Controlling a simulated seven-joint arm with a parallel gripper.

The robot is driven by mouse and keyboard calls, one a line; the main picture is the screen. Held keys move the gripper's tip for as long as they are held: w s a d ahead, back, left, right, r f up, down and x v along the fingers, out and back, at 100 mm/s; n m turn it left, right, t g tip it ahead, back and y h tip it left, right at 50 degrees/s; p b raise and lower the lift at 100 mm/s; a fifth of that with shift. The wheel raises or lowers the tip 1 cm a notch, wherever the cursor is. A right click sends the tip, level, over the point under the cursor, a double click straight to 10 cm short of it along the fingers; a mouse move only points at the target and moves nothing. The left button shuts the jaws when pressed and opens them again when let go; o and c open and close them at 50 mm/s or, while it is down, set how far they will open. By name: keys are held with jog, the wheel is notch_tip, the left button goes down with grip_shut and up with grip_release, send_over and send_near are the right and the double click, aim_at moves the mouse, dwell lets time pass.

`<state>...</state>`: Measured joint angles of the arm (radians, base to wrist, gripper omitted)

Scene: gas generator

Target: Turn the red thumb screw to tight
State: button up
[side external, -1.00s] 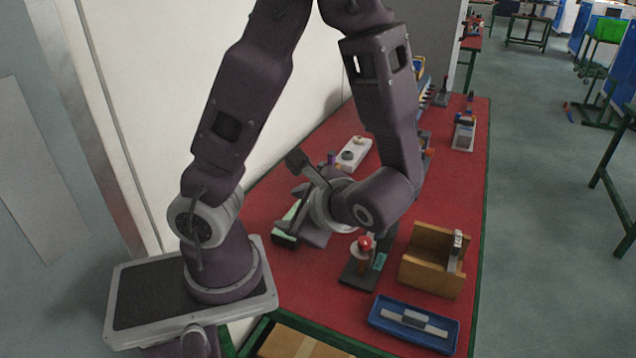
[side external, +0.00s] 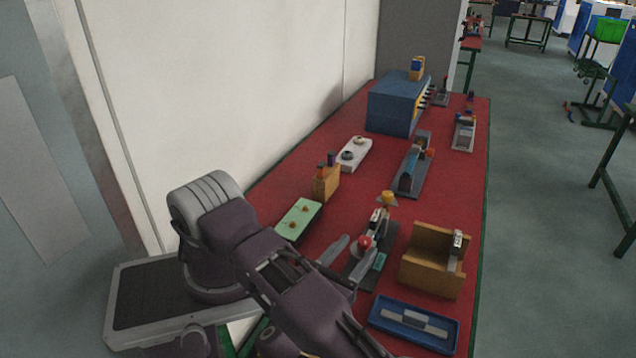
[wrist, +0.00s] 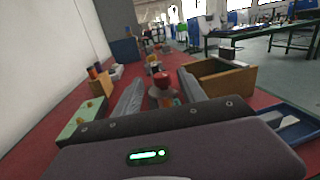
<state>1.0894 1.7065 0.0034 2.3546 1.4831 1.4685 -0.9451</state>
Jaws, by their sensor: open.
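The red thumb screw (side external: 365,243) is a round red knob on a dark-based fixture (side external: 388,238) on the red bench. It also shows in the wrist view (wrist: 161,79), near the middle of the picture between my two fingers. My gripper (side external: 354,254) is open, its fingers reaching low over the bench towards the fixture. One finger is on each side of the knob as seen from the wrist; I see no clear contact. A teal label (side external: 380,261) is beside the knob. The lower part of the screw is partly hidden.
A wooden holder (side external: 425,274) and a blue tray (side external: 400,318) lie to the right. A green-topped block (side external: 290,222) and a small wooden block (side external: 326,186) are to the left. A yellow-topped part (side external: 388,197) rises behind the knob.

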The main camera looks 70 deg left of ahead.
aim_at(369, 239)
jog(key=x, duration=0.5)
jog(key=f+x, duration=0.1)
jog(key=x, duration=0.1)
jog(key=shift+w, duration=0.25)
jog(key=n+g+y, duration=0.3)
jog(key=g+y, duration=0.1)
jog(key=shift+s+a+n, duration=0.3)
jog(key=shift+s, duration=0.05)
jog(key=s+d+g, duration=0.2)
jog(key=s+d, duration=0.5)
jog(key=d, duration=0.3)
jog(key=s+r+n+g+h, duration=0.1)
jog(key=s+r+n+h, duration=0.2)
jog(key=r+n, duration=0.5)
jog(key=s+d+r+n+g+h, duration=0.1)
jog(key=s+r+n+h, duration=0.1)
jog(key=r+n+h, duration=0.4)
jog(key=s+r+n+g+h, duration=0.1)
jog(key=s+r+n+h, duration=0.2)
jog(key=r+n, duration=0.7)
jog(key=shift+s+d+r+n+g+h, duration=0.2)
jog(key=shift+s+d+n+g+h, duration=0.15)
jog(key=shift+h, duration=0.85)
